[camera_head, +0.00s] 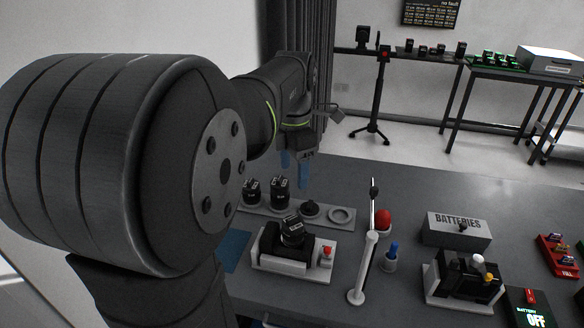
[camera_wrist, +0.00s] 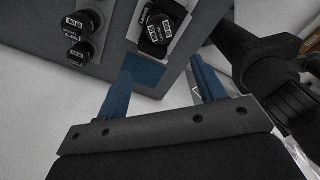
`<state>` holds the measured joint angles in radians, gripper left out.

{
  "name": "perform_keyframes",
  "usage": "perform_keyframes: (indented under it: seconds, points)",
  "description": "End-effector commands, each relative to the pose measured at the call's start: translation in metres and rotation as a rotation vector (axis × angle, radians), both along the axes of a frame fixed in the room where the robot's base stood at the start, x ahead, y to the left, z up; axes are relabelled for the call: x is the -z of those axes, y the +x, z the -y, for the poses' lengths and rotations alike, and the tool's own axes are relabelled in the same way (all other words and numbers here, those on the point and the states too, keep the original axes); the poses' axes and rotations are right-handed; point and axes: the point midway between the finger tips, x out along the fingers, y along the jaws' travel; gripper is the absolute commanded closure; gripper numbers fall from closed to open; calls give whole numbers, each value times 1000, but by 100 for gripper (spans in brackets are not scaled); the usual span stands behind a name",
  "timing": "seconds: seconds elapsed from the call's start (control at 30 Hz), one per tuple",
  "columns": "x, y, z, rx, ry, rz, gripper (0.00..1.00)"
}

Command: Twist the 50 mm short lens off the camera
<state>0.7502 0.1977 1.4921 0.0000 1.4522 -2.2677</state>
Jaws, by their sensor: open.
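The camera (camera_head: 271,246) sits in a white cradle on the grey table, with a black lens (camera_head: 293,229) pointing up from it. In the wrist view the lens on the camera (camera_wrist: 163,24) shows from above at the top. I cannot read which lens it is. My gripper (camera_head: 294,172) has blue fingers and hangs above the far left part of the table, apart from the camera. In the wrist view its fingers (camera_wrist: 160,80) are spread, with nothing between them.
A grey rack (camera_head: 262,211) behind the camera holds two upright lenses, a low black cap-like piece and a pale ring (camera_head: 342,215). A white post (camera_head: 363,267) with a bar stands right of the camera. A battery box (camera_head: 457,231) and a second cradle (camera_head: 464,280) are further right.

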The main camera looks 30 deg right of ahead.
Motion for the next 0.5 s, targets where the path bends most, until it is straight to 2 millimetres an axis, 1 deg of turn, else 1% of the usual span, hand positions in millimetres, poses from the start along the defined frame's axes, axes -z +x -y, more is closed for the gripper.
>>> perform_keyframes:
  seconds: [0.1,0.17,0.27,0.37,0.5]
  points:
    - [7,0,0,-50,0,0,36]
    - [11,0,-1,-56,0,-1,36]
    - [22,0,-1,-56,1,-2,36]
    - [39,-1,-1,-55,3,-3,36]
    - [67,-1,-1,-54,2,-3,36]
